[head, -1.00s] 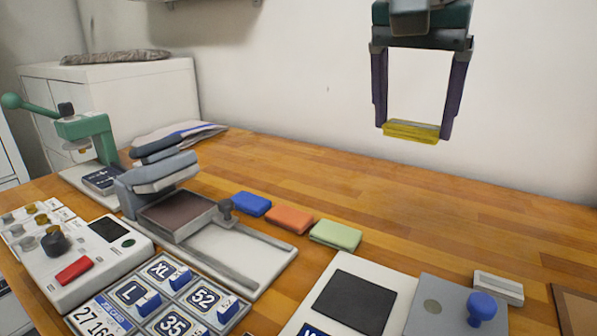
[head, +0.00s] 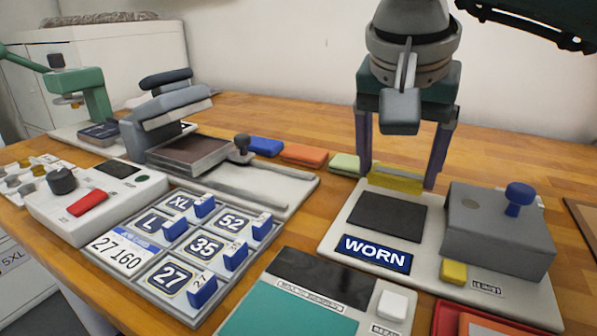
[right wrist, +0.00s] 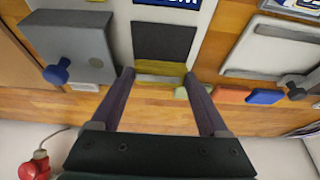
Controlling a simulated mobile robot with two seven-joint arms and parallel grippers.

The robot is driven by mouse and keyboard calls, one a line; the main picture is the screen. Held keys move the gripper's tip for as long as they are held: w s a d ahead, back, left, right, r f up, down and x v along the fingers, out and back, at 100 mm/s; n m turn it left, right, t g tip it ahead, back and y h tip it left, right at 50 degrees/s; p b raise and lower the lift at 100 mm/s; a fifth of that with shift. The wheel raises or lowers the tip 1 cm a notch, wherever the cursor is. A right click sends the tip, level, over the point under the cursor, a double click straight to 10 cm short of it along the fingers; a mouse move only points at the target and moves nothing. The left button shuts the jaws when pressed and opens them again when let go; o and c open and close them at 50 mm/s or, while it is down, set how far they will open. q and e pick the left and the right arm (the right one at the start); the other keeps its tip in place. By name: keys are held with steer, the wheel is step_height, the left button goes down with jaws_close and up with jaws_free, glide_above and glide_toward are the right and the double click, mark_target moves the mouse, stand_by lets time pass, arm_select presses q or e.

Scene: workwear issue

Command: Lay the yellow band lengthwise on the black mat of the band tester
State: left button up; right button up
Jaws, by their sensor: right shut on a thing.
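The yellow band (head: 397,183) is held crosswise between the fingers of my right gripper (head: 398,178), at the far end of the band tester (head: 340,222). The black mat (head: 387,216) lies just in front of the band and is bare. Whether the band touches the tester plate or hovers a little above it, I cannot tell. The right wrist view also shows the band (right wrist: 160,68) spanning the two fingers beside the mat (right wrist: 163,41). My left gripper is not in view.
A grey block with a blue knob (head: 519,196) stands on the tester, right of the mat. A WORN label (head: 376,252) and a small yellow piece (head: 453,272) are in front. Folded blue (head: 264,147), orange (head: 304,155) and green (head: 344,163) cloths lie to the left.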

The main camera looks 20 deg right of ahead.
mark_target(393, 187)
step_height(393, 187, down, 4)
stand_by(0.4)
steer(key=shift+f+b, duration=0.2)
steer(key=shift+b, duration=0.15)
steer(key=o, duration=1.2)
steer(key=shift+c, duration=0.2)
steer(key=shift+r, duration=0.15)
